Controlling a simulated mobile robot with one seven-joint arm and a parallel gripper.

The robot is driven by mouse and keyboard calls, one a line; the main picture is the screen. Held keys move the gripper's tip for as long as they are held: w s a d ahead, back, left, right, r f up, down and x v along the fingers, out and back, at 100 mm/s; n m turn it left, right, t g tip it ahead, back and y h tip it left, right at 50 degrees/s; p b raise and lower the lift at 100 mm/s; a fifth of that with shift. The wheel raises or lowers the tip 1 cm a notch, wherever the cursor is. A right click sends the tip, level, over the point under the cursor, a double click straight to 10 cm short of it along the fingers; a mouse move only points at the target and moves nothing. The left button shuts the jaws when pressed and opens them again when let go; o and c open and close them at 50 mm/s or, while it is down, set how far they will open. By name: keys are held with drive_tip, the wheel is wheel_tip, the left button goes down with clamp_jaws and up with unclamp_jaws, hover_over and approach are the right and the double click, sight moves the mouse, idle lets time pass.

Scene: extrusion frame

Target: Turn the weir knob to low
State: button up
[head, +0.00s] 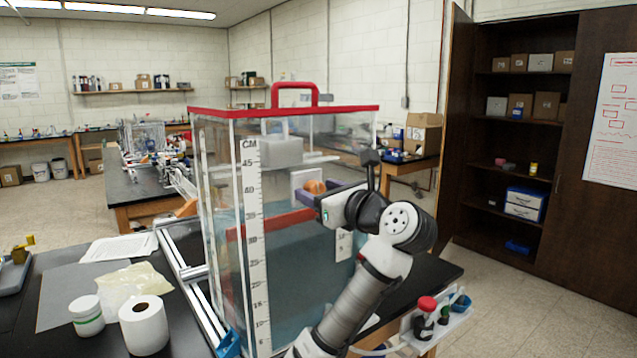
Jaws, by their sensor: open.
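A clear water tank (282,230) with a red rim, a red top handle (294,93) and a white CM scale (254,245) stands on the dark bench. Inside are water, a grey block, a red bar (272,223) and an orange ball (314,186). I cannot make out a knob that is clearly the weir knob, or its setting; my arm covers the tank's right front. My gripper (371,165) is open, in front of the tank's upper right part. Its fingers are only partly visible, and I see nothing held. I cannot tell whether it touches the tank.
A small rack (436,322) with a red-capped bottle hangs at the bench's right edge. A paper roll (144,326), a white jar (87,316) and a white tray (119,248) lie left. An open dark cabinet (522,130) stands right, with clear floor before it.

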drive_tip(key=shift+w+a, duration=0.25)
drive_tip(key=shift+w, duration=0.15)
drive_tip(key=c, duration=1)
drive_tip(key=shift+n, duration=0.3)
